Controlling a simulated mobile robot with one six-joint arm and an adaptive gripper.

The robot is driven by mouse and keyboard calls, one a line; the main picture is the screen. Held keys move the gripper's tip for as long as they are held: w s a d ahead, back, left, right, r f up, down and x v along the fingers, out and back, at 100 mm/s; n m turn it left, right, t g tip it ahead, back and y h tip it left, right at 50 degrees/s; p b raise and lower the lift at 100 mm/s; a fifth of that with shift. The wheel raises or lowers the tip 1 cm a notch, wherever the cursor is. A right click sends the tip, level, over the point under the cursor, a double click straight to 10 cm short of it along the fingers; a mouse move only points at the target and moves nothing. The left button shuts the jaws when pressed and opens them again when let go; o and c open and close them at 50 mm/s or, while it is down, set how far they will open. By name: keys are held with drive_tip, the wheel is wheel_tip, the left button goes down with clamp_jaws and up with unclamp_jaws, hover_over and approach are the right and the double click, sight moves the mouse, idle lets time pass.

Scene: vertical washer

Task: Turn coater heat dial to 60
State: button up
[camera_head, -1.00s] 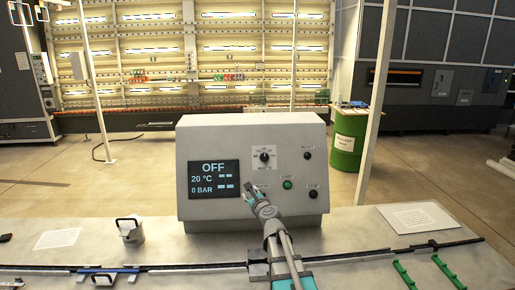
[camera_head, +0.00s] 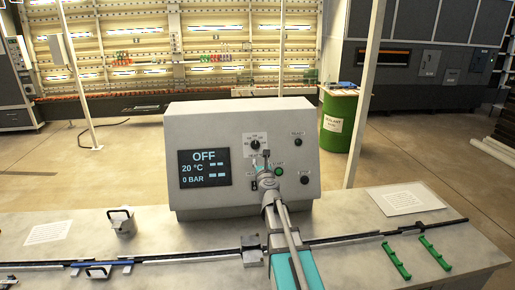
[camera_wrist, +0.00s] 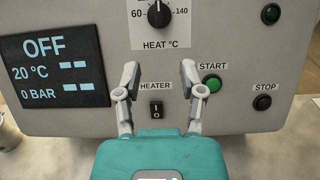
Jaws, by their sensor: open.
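The heat dial (camera_wrist: 159,14) is a black round knob with a white pointer on a white scale plate marked 60 and 140. It also shows in the head view (camera_head: 255,145). In the wrist view its top is cut off by the frame edge. My gripper (camera_wrist: 160,72) is open and empty in front of the panel, below the dial, with its fingers either side of the heater switch (camera_wrist: 156,109). In the head view my gripper (camera_head: 261,160) is just below the dial. The display (camera_wrist: 54,68) reads OFF, 20 °C and 0 BAR.
A green START button (camera_wrist: 212,84) and a dark STOP button (camera_wrist: 262,102) are right of the fingers. Another dark button (camera_wrist: 271,13) is at upper right. A grey-white pitcher (camera_head: 122,222) stands on the bench left of the control box (camera_head: 190,120).

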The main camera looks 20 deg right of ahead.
sight(256, 146)
drive_tip(key=x, duration=1.3)
drive_tip(key=shift+w+f, duration=0.1)
